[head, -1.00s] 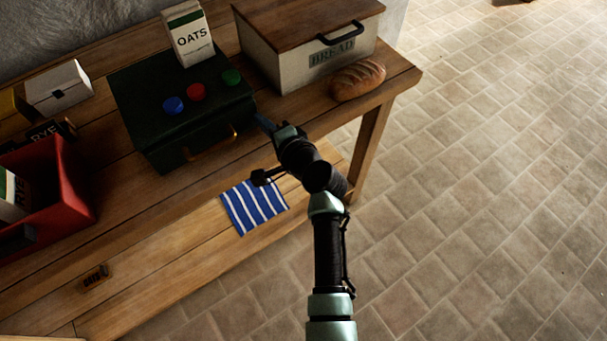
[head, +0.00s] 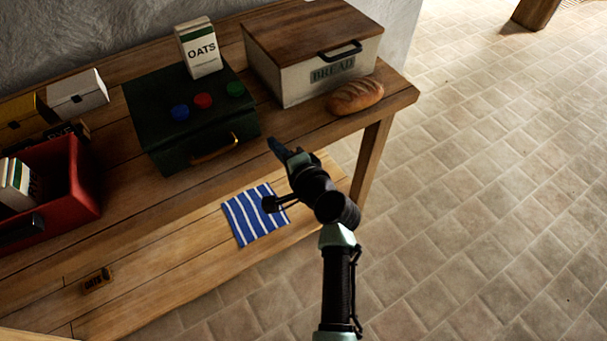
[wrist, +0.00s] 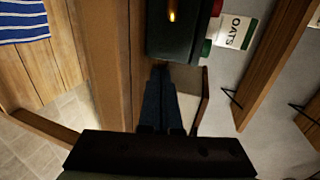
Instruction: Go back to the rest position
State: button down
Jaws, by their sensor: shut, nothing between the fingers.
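My gripper (head: 278,150) is in front of the table's front edge, just right of the dark green box. It is shut and empty, and its fingers (wrist: 160,98) lie together in the wrist view. The dark green box (head: 165,140) has a brass handle on its front and blue, red and green knobs on top. It also shows at the top of the wrist view (wrist: 178,40). My gripper looks apart from the box and the table.
A white bread bin (head: 290,82) with a wooden lid and a loaf (head: 356,96) stand at the table's right end. An oats carton (head: 199,48) stands on the green box. A red bin (head: 85,190) is at left. A striped cloth (head: 240,222) lies on the lower shelf. Floor at right is clear.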

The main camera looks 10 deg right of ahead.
jog(key=v, duration=0.7)
jog(key=w+a+r+n+t+h+p, duration=0.1)
jog(key=w+a+r+n+t, duration=0.3)
jog(key=r, duration=1.3)
jog(key=s+r+n+t+h+p, duration=0.15)
jog(key=r+n, duration=0.45)
jog(key=r, duration=1)
jog(key=s+a+r+n+t, duration=0.1)
jog(key=s+r+t, duration=0.1)
jog(key=s+r, duration=0.3)
jog(key=s+a+r+n+t+h+p, duration=0.1)
jog(key=s+r+n+t, duration=0.1)
jog(key=r, duration=1.1)
jog(key=s+a+r+n+t+h+p, duration=0.1)
jog(key=s+r+t, duration=0.3)
jog(key=s+r, duration=0.3)
jog(key=shift+s+a+r, duration=0.25)
jog(key=shift+s+r, duration=0.1)
jog(key=shift+r, duration=0.6)
